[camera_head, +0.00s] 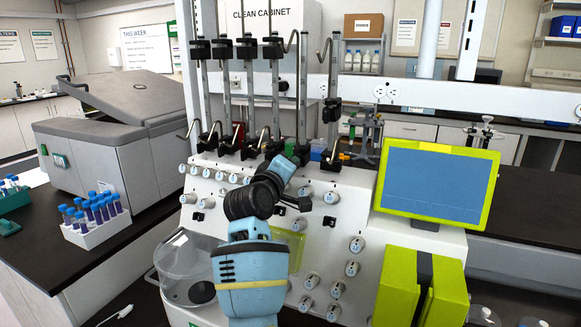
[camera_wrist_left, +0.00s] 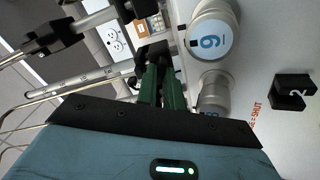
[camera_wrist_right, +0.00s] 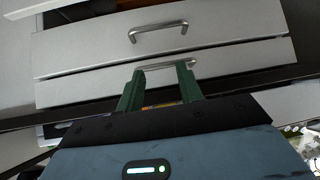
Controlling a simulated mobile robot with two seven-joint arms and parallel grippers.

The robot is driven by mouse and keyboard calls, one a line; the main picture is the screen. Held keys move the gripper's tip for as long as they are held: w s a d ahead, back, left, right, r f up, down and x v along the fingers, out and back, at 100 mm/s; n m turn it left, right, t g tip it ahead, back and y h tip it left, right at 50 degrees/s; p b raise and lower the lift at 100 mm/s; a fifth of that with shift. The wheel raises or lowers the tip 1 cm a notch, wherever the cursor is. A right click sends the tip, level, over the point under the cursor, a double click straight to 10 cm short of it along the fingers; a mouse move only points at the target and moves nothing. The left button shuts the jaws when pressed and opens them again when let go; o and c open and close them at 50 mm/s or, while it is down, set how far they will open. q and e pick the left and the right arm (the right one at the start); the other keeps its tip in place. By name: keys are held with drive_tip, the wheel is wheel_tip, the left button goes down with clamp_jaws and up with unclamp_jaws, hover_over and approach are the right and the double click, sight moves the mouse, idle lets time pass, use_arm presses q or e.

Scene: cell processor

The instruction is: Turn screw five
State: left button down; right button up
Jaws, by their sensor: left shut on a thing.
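My left arm rises from the bottom centre of the head view to the machine's white panel (camera_head: 225,195). My left gripper (camera_head: 300,157) is at the panel's top edge, by the feet of the upright poles. In the left wrist view its green fingers (camera_wrist_left: 162,75) are close together on a black part (camera_wrist_left: 152,50), which looks like a pole clamp. The fingers hide much of it, and I cannot read a number five. A round white knob (camera_wrist_left: 210,40), marked 6 or 9, is beside the fingers. My right gripper (camera_wrist_right: 160,72) is open and empty, facing grey drawers (camera_wrist_right: 160,45).
Hooked poles (camera_head: 275,90) with black clamps stand along the machine's top. Many white knobs (camera_head: 332,197) stick out of the panel. A green-framed screen (camera_head: 436,182) is at the right. A clear bowl (camera_head: 185,265) and a tube rack (camera_head: 95,230) are at the left.

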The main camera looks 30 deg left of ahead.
idle(0.4)
use_arm(q)
drive_tip(key=c, duration=1.5)
unclamp_jaws()
